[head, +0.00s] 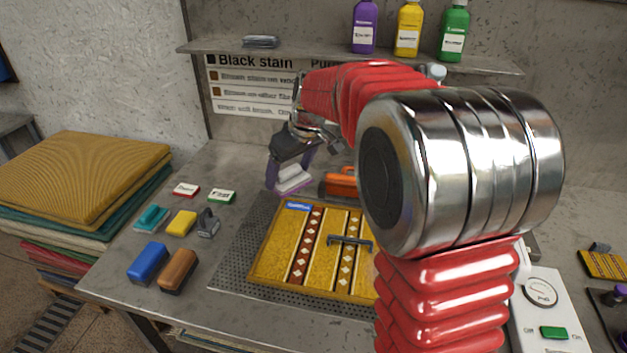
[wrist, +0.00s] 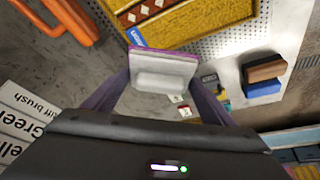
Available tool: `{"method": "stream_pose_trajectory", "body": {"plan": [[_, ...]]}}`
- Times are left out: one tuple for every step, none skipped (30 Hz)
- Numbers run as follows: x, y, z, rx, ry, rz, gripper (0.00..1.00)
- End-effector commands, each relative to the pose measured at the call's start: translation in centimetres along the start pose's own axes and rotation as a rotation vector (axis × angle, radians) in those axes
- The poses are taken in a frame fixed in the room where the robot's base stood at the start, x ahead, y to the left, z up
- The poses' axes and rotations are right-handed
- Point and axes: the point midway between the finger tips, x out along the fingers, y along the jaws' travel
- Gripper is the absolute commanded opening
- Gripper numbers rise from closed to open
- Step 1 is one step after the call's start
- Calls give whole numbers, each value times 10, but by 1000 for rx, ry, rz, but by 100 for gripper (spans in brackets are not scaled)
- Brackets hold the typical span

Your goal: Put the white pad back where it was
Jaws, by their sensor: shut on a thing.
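The white pad (head: 293,178) has a light grip block on top and a purple rim along its edge. My gripper (head: 288,176) is shut on it, with purple fingers on either side, behind the back left corner of the patterned rug piece. In the wrist view the pad (wrist: 162,75) sits between the two fingers (wrist: 160,85). From these views I cannot tell whether the pad touches the table. Part of the pad is hidden by my fingers in the head view.
A yellow rug piece (head: 265,255) lies on a perforated metal plate (head: 225,270). Left of it are a blue brush (head: 148,262), a brown brush (head: 179,271), a yellow sponge (head: 181,223), a teal brush (head: 151,218) and a grey tool (head: 208,223). An orange-handled tool (head: 340,182) stands right of my gripper.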

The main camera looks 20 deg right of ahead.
Motion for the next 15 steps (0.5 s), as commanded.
{"method": "stream_pose_trajectory", "body": {"plan": [[1,-9,-11,7,1,4,58],[2,-12,-15,16,1,7,58],[2,-17,-22,25,1,11,58],[2,-20,-26,32,2,14,58],[3,-23,-29,38,1,16,58],[3,-26,-33,45,0,19,58],[3,-28,-35,50,0,21,58],[3,-30,-37,55,1,23,58],[3,-32,-39,58,1,24,58],[4,-32,-40,60,1,25,58],[4,-33,-41,62,0,25,58],[4,-33,-41,64,0,26,58],[4,-33,-41,64,0,26,58],[4,-33,-41,64,0,26,58],[3,-33,-41,64,0,26,58]]}}
